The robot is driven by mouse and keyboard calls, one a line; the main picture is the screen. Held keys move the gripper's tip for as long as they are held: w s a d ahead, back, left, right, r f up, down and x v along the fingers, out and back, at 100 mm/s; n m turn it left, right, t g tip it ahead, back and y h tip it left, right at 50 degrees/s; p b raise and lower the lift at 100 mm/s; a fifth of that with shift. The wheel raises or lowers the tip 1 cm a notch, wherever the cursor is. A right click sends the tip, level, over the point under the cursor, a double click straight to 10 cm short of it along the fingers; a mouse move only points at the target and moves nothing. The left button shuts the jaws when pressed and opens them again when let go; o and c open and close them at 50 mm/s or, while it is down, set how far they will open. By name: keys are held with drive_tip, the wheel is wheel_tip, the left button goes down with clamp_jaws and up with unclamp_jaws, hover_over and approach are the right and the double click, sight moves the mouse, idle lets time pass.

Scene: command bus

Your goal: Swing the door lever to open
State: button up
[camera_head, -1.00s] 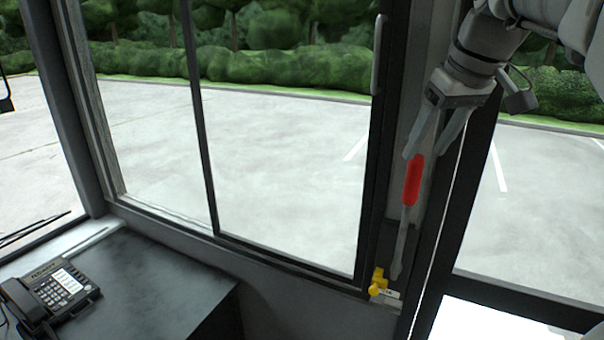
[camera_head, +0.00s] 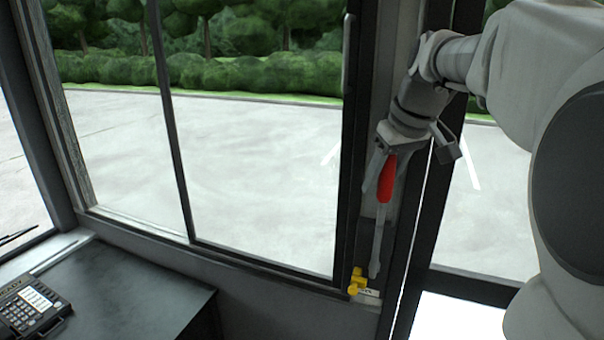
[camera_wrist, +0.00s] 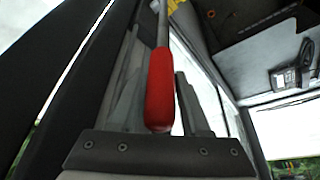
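The door lever is a flat grey bar (camera_head: 378,242) with a red grip (camera_head: 386,178) at its upper end. It stands nearly upright against the post beside the door, with its lower end near a yellow fitting (camera_head: 356,282). My gripper (camera_head: 387,188) comes from above, with one finger on each side of the red grip. In the wrist view the red grip (camera_wrist: 160,90) runs lengthwise between the two fingers. The fingers look apart, and I see no clear clamping contact. The far side of the grip is hidden.
A dark-framed window (camera_head: 255,170) is left of the lever. A dark door frame (camera_head: 435,190) stands close on the right. A grey counter (camera_head: 140,280) with a black phone (camera_head: 35,305) is at lower left. A small white label (camera_head: 369,293) sits by the yellow fitting.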

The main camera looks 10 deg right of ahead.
clamp_jaws()
idle(1.1)
